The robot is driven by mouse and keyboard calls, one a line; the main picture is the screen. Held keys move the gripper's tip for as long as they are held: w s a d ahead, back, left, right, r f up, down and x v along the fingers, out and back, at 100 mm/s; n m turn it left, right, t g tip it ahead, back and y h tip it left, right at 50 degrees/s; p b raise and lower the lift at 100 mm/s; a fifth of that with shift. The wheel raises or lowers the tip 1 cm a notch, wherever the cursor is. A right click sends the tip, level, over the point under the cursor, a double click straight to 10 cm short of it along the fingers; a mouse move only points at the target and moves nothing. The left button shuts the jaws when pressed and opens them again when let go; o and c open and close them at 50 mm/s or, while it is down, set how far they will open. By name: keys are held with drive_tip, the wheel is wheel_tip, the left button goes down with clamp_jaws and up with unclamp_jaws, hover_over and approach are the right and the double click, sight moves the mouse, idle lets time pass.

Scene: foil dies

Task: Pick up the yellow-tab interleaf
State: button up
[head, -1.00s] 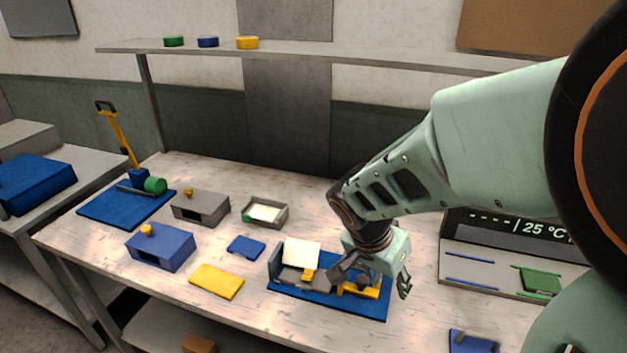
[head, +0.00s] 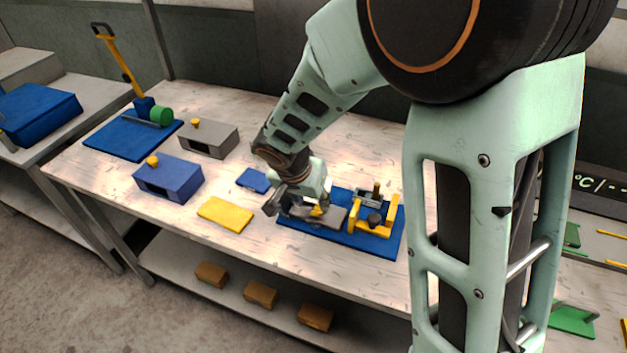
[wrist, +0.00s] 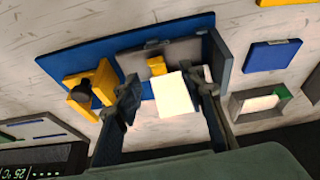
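The yellow-tab interleaf is a white sheet (wrist: 175,95) with a yellow tab (wrist: 157,66) beside its edge in the wrist view. It is at the grey part of the blue fixture (head: 362,242), near the fixture's upright end wall. My gripper (wrist: 164,92) is open, with one finger on each side of the sheet. A gap shows on the left; whether the right finger touches anything is unclear. In the head view my gripper (head: 294,204) is low over the fixture's left end and hides the sheet.
A yellow clamp-like piece (head: 357,214) stands on the fixture's right half. A blue pad (head: 254,180) and a yellow block (head: 225,214) lie to the left. A grey tray (wrist: 235,108) holds a white sheet with a green tab. Blue (head: 172,182) and grey (head: 208,140) boxes stand farther left.

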sight(317, 211)
drive_tip(key=shift+p+x, duration=0.35)
drive_tip(key=shift+x, duration=2.4)
drive_tip(key=shift+s+d, duration=0.15)
drive_tip(key=shift+d, duration=0.1)
drive_tip(key=c, duration=1)
